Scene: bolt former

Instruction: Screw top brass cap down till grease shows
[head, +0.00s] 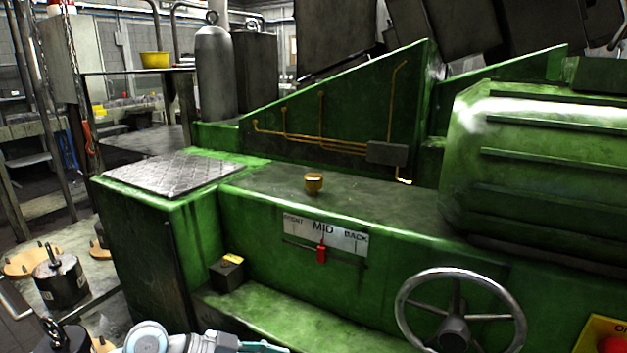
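The brass cap (314,183) stands upright on the dark top ledge of the green machine (258,240), near the middle of the view. No grease can be made out around it at this size. Part of my arm (190,343), white and grey with a teal piece, shows at the bottom edge, left of the middle. It is well below and apart from the cap. Neither gripper's fingertips are in view.
A FRONT-MID-BACK plate (326,236) with a red-handled lever (321,254) sits on the face below the cap. A handwheel (457,312) sticks out at lower right. A sloped green guard (345,115) with brass pipes rises behind. The ledge around the cap is clear.

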